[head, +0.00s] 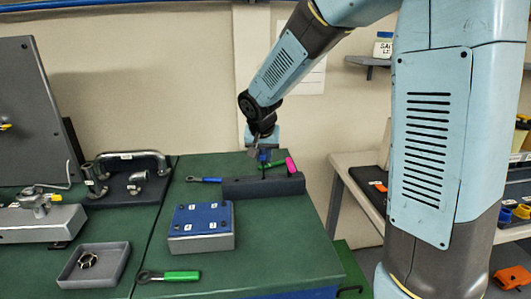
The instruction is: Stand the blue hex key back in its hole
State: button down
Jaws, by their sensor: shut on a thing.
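My gripper (263,146) is at the back of the green bench, pointing down, shut on the blue hex key (264,156). Only a small blue part of the key shows below the jaws. The dark holder block (238,190) lies right under it. A pink hex key (290,165) stands tilted at the right part of the block. A thin green piece shows between the blue key and the block; I cannot tell whether it stands in the block. The holes and the blue key's lower end are too small to make out, so I cannot tell whether it is in a hole.
A blue-handled tool (205,180) lies left of the block. A blue-topped box (201,232) with numbered labels stands in front. A green-handled wrench (170,276) and a grey tray (70,275) with a ring are nearer. The bench right of the box is clear.

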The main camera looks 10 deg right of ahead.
aim_at(263, 165)
jog(key=shift+f, duration=2.15)
jog(key=c, duration=0.9)
grip_release()
jog(key=v, duration=1.3)
jog(key=s+d+r, duration=0.1)
jog(key=s+d, duration=0.4)
jog(key=s, duration=0.2)
jog(key=s+d+r+n, duration=0.1)
jog(key=s+d+r, duration=0.1)
jog(key=s+d, duration=0.3)
jog(key=s+d+r+n+t+y, duration=0.1)
jog(key=s+d, duration=0.4)
jog(key=s, duration=0.6)
jog(key=shift+d+r, duration=0.25)
jog(key=shift+r, duration=0.1)
